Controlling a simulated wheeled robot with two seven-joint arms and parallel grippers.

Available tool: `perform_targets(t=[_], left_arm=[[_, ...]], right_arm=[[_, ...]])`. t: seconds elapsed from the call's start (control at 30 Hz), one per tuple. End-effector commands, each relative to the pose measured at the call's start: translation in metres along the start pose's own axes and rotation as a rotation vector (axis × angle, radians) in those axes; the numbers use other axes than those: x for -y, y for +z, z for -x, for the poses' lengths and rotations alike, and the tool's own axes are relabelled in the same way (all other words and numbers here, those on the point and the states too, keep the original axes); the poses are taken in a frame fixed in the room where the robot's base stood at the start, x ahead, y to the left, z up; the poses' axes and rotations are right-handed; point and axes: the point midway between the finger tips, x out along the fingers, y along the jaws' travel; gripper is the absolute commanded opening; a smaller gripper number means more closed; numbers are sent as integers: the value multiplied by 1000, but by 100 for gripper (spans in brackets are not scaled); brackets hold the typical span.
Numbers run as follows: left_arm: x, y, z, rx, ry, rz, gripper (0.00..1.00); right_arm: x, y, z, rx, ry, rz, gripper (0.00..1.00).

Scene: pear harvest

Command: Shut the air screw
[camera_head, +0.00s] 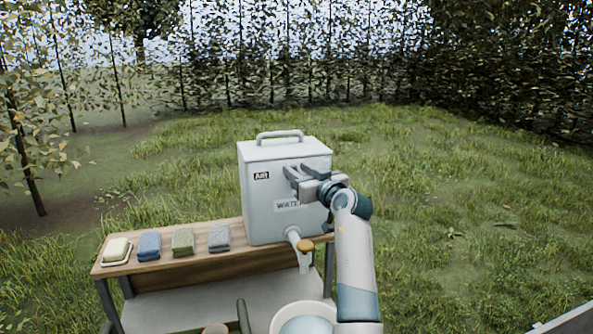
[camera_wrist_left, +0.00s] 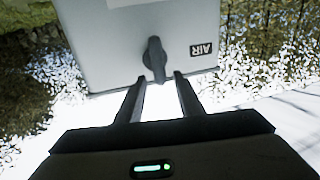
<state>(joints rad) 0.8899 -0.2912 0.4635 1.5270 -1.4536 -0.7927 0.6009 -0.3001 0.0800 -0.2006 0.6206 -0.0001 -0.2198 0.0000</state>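The white water tank (camera_head: 263,212) stands on a wooden-topped bench and carries an AIR label and a WATER label. The air screw (camera_wrist_left: 154,58) is a dark grey knob beside the AIR label (camera_wrist_left: 201,49) in the left wrist view. Its long grip runs up and down the picture. In the head view I cannot make out the screw; my gripper is in front of that area. My left gripper (camera_head: 292,178) is at the tank's front, open. In the wrist view its fingers (camera_wrist_left: 160,80) are apart, with the grip's end between their tips; contact cannot be told.
A tap with an orange knob (camera_head: 305,245) sits low on the tank, above a white basin (camera_head: 275,322). On the bench (camera_head: 215,262) are a soap dish (camera_head: 117,251) and folded cloths in blue (camera_head: 149,246), green (camera_head: 183,242) and grey-blue (camera_head: 219,238). Grass lies behind.

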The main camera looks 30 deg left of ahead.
Motion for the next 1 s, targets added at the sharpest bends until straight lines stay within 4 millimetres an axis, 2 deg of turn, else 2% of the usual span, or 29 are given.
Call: perform_targets(t=[0.07,0.1,0.23,0.67,1.0], left_arm=[[0,0,0,0,0,0,34],[0,0,0,0,0,0,29],[0,0,0,0,0,0,0],[-1,2,0,-9,0,-37,0],[-5,5,0,-45,-2,-216,0]], right_arm=[[-2,1,0,1,2,1,31],[-3,1,0,1,3,1,31],[-5,2,0,2,5,2,31],[-1,1,-6,2,1,-1,31],[6,2,-28,0,-5,-4,31]])
